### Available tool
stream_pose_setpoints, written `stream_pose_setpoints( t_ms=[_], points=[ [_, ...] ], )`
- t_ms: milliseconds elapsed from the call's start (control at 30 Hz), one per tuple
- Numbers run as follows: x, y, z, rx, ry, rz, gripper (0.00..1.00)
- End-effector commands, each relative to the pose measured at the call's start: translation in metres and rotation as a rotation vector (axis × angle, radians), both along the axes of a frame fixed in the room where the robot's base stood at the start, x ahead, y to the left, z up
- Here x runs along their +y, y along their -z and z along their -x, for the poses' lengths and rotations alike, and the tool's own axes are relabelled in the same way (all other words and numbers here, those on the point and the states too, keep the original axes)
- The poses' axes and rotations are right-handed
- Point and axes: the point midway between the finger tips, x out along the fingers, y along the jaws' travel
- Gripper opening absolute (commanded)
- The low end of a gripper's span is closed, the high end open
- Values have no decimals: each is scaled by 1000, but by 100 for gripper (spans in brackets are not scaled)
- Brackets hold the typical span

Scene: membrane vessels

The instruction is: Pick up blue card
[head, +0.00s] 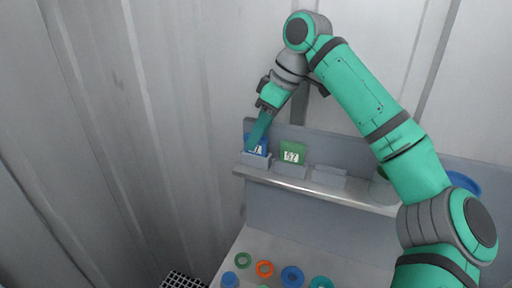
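The blue card (264,149) stands in a grey holder (256,161) at the left end of the shelf, with a white label showing in part. My gripper (252,147) reaches down from above, its teal fingers in front of or around the left part of the card and hiding some of it. I cannot tell whether the fingers touch the card or how far apart they are.
A green card (293,149) with a white number label stands in the holder to the right. Another holder (328,177) looks empty. The grey shelf (318,190) has a back panel. Several coloured rings, among them an orange ring (264,269), lie on the lower surface.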

Motion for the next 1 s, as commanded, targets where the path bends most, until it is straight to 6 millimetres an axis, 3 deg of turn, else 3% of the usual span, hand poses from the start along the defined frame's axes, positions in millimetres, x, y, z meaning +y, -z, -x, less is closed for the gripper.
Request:
stream_pose_setpoints(
  t_ms=[200, 433, 600, 1000],
  points=[
    [6, 19, -3, 0, 2, 0, 38],
    [7, 20, -3, -1, 2, -1, 38],
    [7, 19, -3, -1, 2, -1, 0],
    [7, 17, -3, -2, 3, -1, 0]
  ],
)
